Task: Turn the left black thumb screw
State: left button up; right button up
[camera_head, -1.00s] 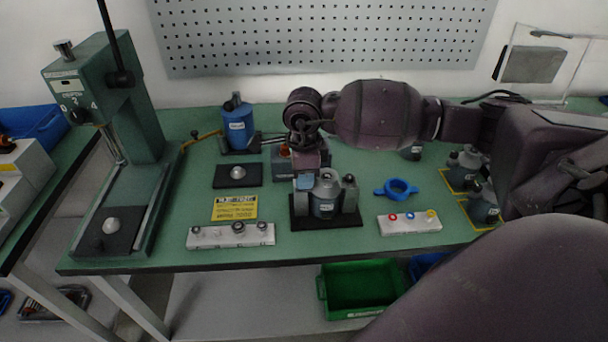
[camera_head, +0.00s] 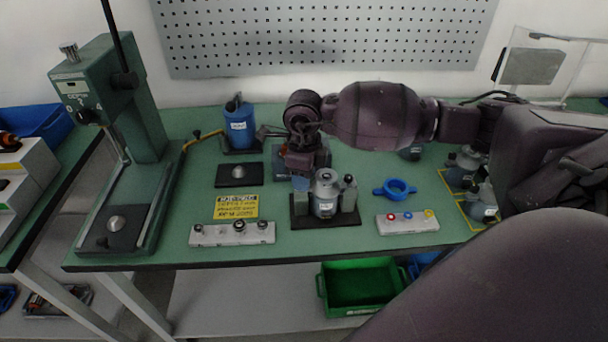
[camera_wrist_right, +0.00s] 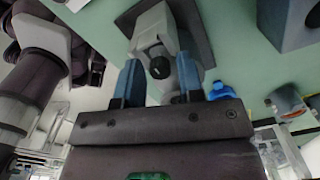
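A grey metal stator unit (camera_head: 325,208) stands upright between two grey-green blocks on a black base plate (camera_head: 347,219) in the middle of the bench. A black thumb screw (camera_head: 348,179) shows on top of the right block. The left thumb screw is hidden by my right gripper in the head view. My right gripper (camera_head: 300,181) is over the left side of this fixture. In the right wrist view its blue fingers (camera_wrist_right: 160,84) are apart, with a black thumb screw (camera_wrist_right: 159,68) on a grey block showing between them. I cannot tell whether they touch it. My left gripper is not in view.
A blue ring (camera_head: 396,188) and a white button box (camera_head: 408,222) lie right of the fixture. A white strip with knobs (camera_head: 232,234) and a yellow label (camera_head: 237,206) lie left. A green press (camera_head: 127,140) stands at the far left. A green crate (camera_head: 362,291) is below.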

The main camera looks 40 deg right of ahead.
jog(key=shift+o, duration=0.7)
jog(key=shift+r, duration=0.2)
notch_tip(320, 180, up, 10)
jog(key=shift+r+p, duration=0.2)
jog(key=shift+p, duration=0.1)
